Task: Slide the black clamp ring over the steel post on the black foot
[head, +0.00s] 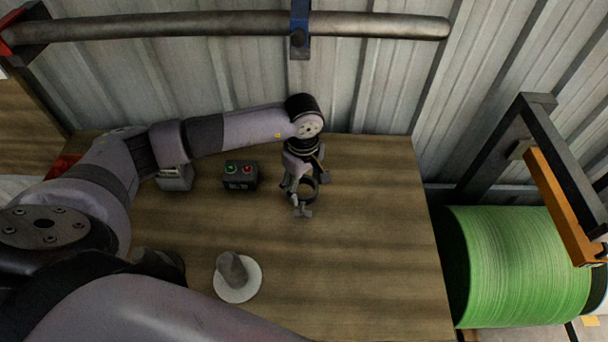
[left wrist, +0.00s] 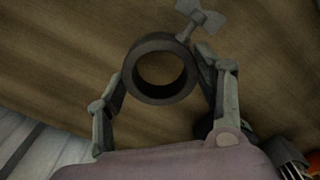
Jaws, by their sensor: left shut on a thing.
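The black clamp ring (head: 316,190) is held in my left gripper (head: 298,188), with its grey wing screw (head: 302,212) toward the front. In the left wrist view the ring (left wrist: 134,72) sits between the two fingers of my left gripper (left wrist: 164,85), its open hole showing bare wooden tabletop. The wing screw (left wrist: 202,18) sticks out at its upper right. My right gripper does not show.
A control box (head: 240,184) with a green and a red button stands left of the ring on the wooden table (head: 380,240). A green roll (head: 525,265) is beyond the right edge. The table's right half is clear.

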